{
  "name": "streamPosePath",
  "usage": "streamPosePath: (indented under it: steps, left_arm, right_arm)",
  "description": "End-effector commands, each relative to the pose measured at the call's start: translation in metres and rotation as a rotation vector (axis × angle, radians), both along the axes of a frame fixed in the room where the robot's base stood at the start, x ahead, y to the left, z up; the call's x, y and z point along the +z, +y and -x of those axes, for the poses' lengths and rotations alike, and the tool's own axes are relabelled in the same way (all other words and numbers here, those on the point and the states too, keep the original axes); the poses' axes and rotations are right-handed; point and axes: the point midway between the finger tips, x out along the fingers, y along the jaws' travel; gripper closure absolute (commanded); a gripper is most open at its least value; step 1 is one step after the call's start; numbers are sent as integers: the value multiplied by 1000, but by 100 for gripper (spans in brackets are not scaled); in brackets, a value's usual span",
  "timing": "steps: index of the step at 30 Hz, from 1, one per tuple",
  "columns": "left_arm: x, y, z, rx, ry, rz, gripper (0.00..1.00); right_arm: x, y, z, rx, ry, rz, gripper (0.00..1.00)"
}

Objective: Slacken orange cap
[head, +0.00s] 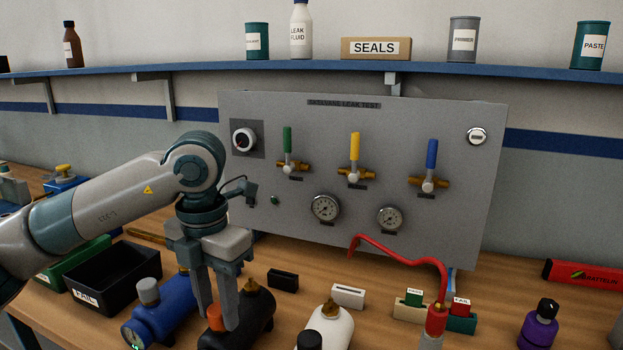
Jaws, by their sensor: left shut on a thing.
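My left gripper (217,312) points down over the workbench, its two fingers closed around the orange cap (214,316). Only a small part of the cap shows between the fingers. The cap is on a black cylinder (252,318) that lies on the bench and has a brass fitting on top. The fingers hide part of the cylinder's near end. My right gripper is not in view.
A blue cylinder (165,312) lies close on the left and a white one (328,328) on the right. Black bin (110,283) is further left. The grey leak test panel (450,235) stands behind. A red hose (400,252) curves at right.

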Motion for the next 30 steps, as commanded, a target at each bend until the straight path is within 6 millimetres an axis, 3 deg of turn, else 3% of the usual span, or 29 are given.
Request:
streamPosePath:
  steps: [7, 20, 30]
  left_arm:
    - [-1, 0, 0, 193, 0, 0, 91]
    - [-1, 0, 0, 234, 0, 0, 91]
    - [-1, 0, 0, 507, -1, -1, 91]
  right_arm:
    - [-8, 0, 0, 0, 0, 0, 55]
    - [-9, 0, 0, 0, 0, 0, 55]
    - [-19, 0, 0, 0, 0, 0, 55]
